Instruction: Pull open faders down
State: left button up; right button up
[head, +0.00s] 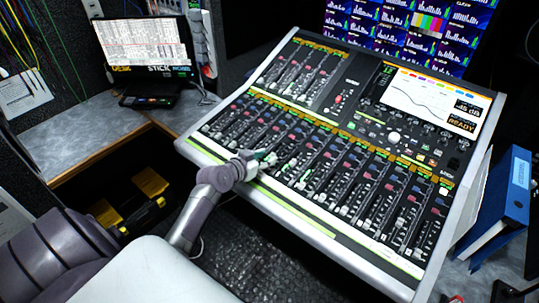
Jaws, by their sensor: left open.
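A grey mixing console (310,232) tilts across the middle and right of the head view. A long row of channel strips with small pale fader caps runs along its lower half; one cap (400,223) is toward the right. The caps stand at differing heights, too small to read exactly. A second, shorter fader bank (300,72) is at the upper left of the console. My left gripper (268,158) is open over the left-middle part of the lower row, its tips close to the faders. Whether it touches a cap, I cannot tell. It hides some strips. My right gripper is not in view.
A console screen (430,103) reads READY. A laptop (145,50) stands on the grey side desk (75,135) at left. A blue binder (505,205) is at right. A monitor wall (400,30) stands behind. A dark toolbox with yellow parts (150,182) is below the desk.

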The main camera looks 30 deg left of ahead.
pick_arm(q)
jog(key=shift+x, duration=1.4)
jog(key=shift+c, duration=0.4)
grip_shut()
jog(key=shift+a, duration=0.1)
